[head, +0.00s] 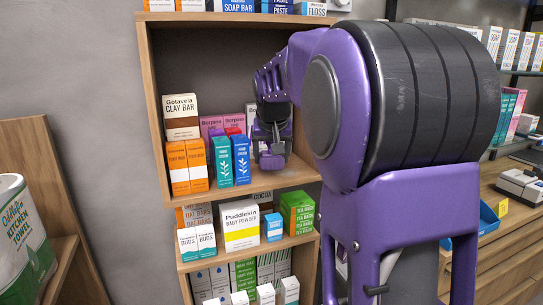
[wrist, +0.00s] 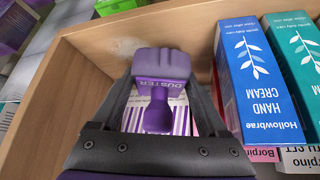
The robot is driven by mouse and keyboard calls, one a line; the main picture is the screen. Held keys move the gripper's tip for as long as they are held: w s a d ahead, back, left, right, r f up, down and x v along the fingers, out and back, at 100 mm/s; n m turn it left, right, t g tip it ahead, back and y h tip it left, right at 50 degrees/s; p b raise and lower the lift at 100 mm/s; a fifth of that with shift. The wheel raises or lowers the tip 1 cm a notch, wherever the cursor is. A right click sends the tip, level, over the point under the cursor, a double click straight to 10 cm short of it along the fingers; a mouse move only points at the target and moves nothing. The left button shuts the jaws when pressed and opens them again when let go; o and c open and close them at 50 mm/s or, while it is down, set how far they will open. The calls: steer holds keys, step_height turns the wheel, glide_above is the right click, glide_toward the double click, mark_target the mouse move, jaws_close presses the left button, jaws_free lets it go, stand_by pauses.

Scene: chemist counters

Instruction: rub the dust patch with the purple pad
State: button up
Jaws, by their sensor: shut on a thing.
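My gripper (wrist: 160,105) is shut on the purple pad (wrist: 162,65), a duster with a purple handle and a label reading "DUSTER". In the head view my gripper (head: 271,128) reaches into the middle shelf bay, and the pad (head: 271,161) is low, close to the shelf board. Whether the pad touches the board is hard to tell. A faint pale smudge (wrist: 126,45) on the wood beside the pad in the wrist view may be the dust patch. The pad and gripper hide the wood beneath them.
Blue (wrist: 258,80) and teal hand cream boxes (wrist: 298,50) stand close beside the pad. The wooden side wall (head: 156,110) bounds the bay on the left.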

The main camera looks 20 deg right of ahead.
mark_target(296, 167)
steer(key=shift+f+b, duration=0.75)
steer(key=shift+f, duration=0.3)
steer(key=shift+r, duration=0.1)
steer(key=shift+d+r+p, duration=0.1)
steer(key=shift+d+p, duration=0.45)
steer(key=shift+d, duration=1.1)
steer(key=shift+d+f+p, duration=0.2)
steer(key=shift+d+p, duration=0.15)
steer(key=shift+d, duration=1.75)
steer(key=shift+a, duration=0.1)
steer(key=shift+a+b, duration=0.3)
steer(key=shift+a, duration=3.4)
steer(key=shift+r, duration=0.15)
steer(key=shift+r+p, duration=2.45)
steer(key=shift+r, duration=0.5)
